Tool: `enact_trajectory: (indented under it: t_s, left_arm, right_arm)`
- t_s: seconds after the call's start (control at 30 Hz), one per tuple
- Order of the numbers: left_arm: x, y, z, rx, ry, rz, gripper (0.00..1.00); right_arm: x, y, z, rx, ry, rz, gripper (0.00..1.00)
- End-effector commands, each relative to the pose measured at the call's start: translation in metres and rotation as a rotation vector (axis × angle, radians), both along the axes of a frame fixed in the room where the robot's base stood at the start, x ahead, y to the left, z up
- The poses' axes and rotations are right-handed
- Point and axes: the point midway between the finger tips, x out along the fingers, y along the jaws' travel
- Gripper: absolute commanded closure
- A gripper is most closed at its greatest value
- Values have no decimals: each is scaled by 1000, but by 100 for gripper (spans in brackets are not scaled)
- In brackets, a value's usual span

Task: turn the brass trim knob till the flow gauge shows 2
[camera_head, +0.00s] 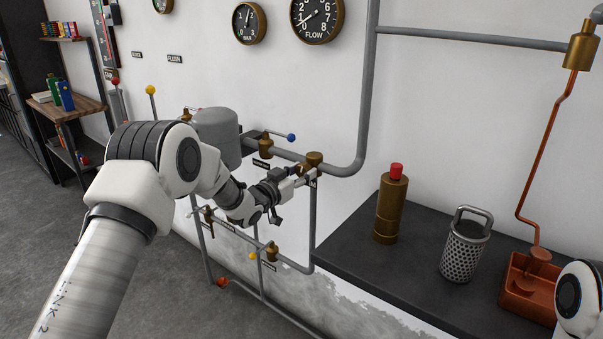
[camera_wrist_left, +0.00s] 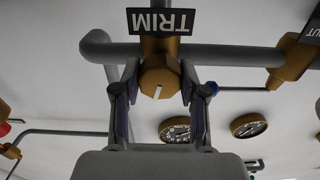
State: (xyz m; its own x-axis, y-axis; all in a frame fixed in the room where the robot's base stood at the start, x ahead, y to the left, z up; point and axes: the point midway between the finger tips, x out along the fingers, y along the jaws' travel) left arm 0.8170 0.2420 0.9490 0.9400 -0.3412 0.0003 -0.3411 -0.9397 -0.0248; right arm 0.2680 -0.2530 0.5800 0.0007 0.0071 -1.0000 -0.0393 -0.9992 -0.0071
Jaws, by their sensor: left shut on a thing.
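The brass trim knob (camera_wrist_left: 160,76) is in the middle of the left wrist view, with a pale pointer mark on its face. The TRIM label (camera_wrist_left: 161,21) shows upside down beside it. My left gripper (camera_head: 306,174) is shut on the knob, one finger on each side in the wrist view. In the head view the gripper partly hides the knob. My right gripper is out of view.
Grey pipes run along the wall around the knob. A blue-tipped valve lever (camera_head: 291,137) is close by, left of the knob. A dark counter (camera_head: 340,257) at right carries a brass bottle (camera_head: 390,208), a perforated metal canister (camera_head: 464,250) and a copper tray (camera_head: 524,300).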

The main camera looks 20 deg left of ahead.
Motion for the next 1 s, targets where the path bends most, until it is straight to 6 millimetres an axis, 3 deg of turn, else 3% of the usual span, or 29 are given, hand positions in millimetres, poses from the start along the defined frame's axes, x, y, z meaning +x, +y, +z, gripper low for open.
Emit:
enact_trajectory:
  t_s: [0.47, 1.0]
  left_arm:
    - [0, 0, -2, 151, -55, 0, 93]
    - [1, 1, -3, 606, -222, 1, 93]
  right_arm:
    - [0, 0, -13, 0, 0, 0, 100]
    - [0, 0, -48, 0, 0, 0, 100]
